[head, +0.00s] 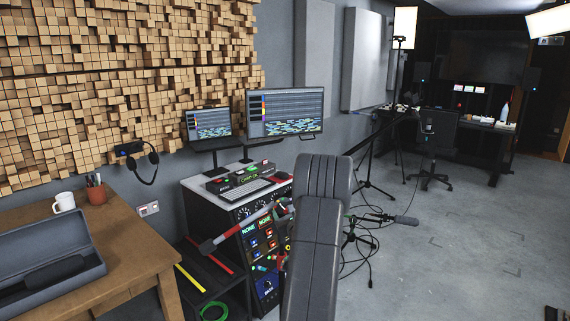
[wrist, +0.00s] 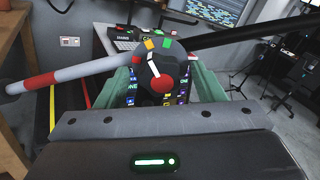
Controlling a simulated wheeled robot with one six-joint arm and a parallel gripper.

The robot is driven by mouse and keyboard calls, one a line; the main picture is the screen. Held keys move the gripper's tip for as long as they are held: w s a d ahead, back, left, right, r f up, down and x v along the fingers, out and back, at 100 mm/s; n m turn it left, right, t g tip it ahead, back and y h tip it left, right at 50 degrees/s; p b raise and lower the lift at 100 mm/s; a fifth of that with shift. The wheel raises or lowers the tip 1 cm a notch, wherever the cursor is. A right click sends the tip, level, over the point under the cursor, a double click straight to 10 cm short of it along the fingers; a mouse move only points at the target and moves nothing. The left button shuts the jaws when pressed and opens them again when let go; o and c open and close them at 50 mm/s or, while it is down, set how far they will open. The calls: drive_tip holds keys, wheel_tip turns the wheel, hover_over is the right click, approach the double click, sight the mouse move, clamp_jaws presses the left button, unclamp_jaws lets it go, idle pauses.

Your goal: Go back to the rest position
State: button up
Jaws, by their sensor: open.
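My gripper (wrist: 163,84) is open in the wrist view, with a pale green finger on each side of a dark round joint (wrist: 150,72). The joint has coloured tabs and a red knob. I cannot tell whether the fingers touch it. A grey rod with a red band (wrist: 70,76) runs left from the joint, and a black rod (wrist: 250,34) runs right. In the head view the banded rod (head: 235,230) shows left of my dark grey arm, which hides most of my gripper. A microphone (head: 405,220) shows on the right of my arm.
A rack with lit panels and a white top (head: 197,186) stands behind my gripper, with monitors (head: 285,112) above it. A wooden table (head: 140,245) with an open case (head: 50,262) is at the left. Cables (head: 352,255) lie on the floor; open floor is at right.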

drive_tip(key=m+p, duration=0.1)
drive_tip(key=p, duration=0.1)
drive_tip(key=shift+r+p, duration=0.25)
drive_tip(key=shift+p, duration=0.05)
drive_tip(key=b+v, duration=0.3)
drive_tip(key=v, duration=0.9)
drive_tip(key=shift+s+d+f, duration=0.15)
drive_tip(key=shift+s+f, duration=0.1)
